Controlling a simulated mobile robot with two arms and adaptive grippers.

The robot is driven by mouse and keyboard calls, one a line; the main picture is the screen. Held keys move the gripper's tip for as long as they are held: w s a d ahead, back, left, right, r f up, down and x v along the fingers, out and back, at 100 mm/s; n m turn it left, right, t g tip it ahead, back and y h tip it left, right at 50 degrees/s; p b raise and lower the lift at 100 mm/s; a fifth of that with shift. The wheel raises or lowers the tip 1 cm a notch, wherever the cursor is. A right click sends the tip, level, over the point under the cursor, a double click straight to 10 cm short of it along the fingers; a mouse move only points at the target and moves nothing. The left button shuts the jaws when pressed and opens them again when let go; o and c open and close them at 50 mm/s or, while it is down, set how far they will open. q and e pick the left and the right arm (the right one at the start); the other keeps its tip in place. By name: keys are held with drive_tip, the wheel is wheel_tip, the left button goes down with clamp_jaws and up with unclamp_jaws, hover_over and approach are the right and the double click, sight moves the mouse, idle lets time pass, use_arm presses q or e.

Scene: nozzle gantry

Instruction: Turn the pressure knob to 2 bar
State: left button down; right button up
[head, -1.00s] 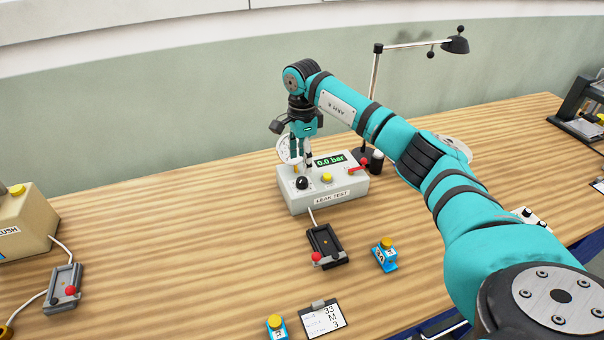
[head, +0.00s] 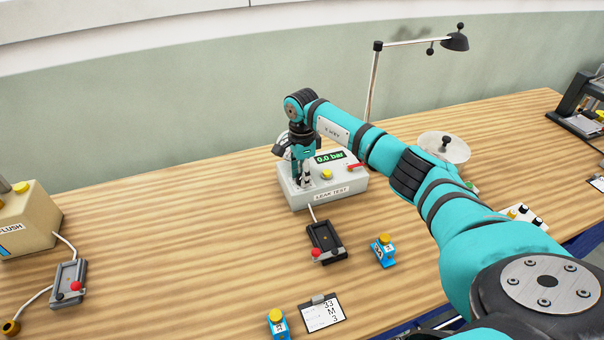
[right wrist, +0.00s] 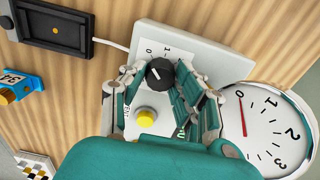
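The grey leak test box (head: 328,200) stands on the bench, its green display (head: 329,157) reading 0.0 bar. My right gripper (head: 304,183) points down at the box's front left and hides the knob in the head view. In the right wrist view the black pressure knob (right wrist: 159,73) with a white pointer line sits between the fingertips of the right gripper (right wrist: 160,78). The fingers look open, one on each side; contact cannot be told. Marks 0 and 1 show beside the knob. The round gauge (right wrist: 266,130) has its red needle near 0. My left gripper is out of view.
A yellow button (right wrist: 145,117) is close to the fingers on the box. A lever with a red handle (head: 355,167) is at its right. A dark tray (head: 325,242) and a blue block (head: 383,251) lie in front. A lamp (head: 374,85) stands behind.

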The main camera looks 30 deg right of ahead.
clamp_jaws()
drive_tip(key=shift+m, duration=0.4)
drive_tip(key=shift+m+b, duration=0.55)
drive_tip(key=shift+m, duration=0.45)
drive_tip(key=m, duration=0.4)
drive_tip(key=shift+m+b, duration=0.3)
drive_tip(key=shift+b, duration=0.05)
drive_tip(key=m, duration=0.5)
drive_tip(key=shift+w+r, duration=0.1)
drive_tip(key=m, duration=0.5)
drive_tip(key=shift+m, duration=0.3)
